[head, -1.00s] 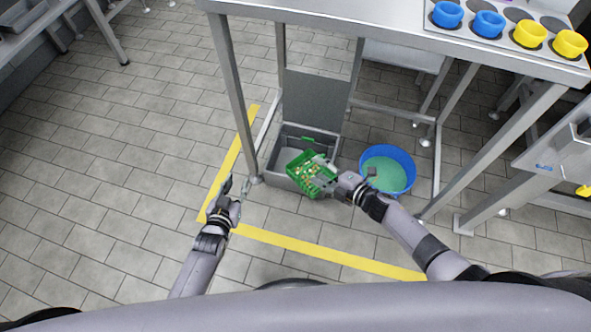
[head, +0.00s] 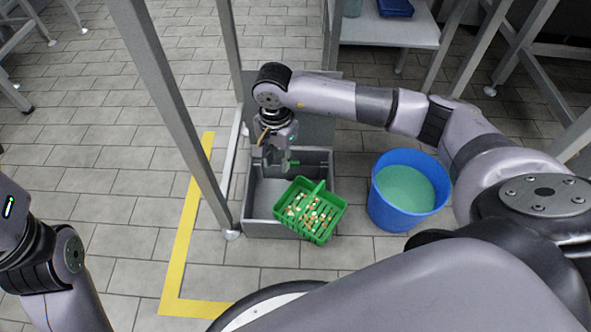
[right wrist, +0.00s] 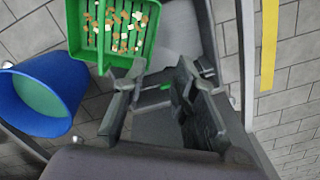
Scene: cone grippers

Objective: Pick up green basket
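The green basket (head: 311,211) holds several small light and brown pieces. It rests tilted over the front right of a grey crate (head: 262,227) on the floor. The basket also shows at the top of the right wrist view (right wrist: 112,30). My right gripper (head: 280,160) points down over the back of the crate, behind the basket. In the right wrist view its fingers (right wrist: 160,105) are apart, with a small green bit showing between them; I cannot tell whether it belongs to the basket. My left arm shows at the lower left, but its gripper is out of view.
A blue bucket (head: 408,210) with a greenish inside stands right of the crate. A metal table leg (head: 172,110) rises just left of the crate. Yellow floor tape (head: 186,220) runs left of it. Open tiled floor lies further left.

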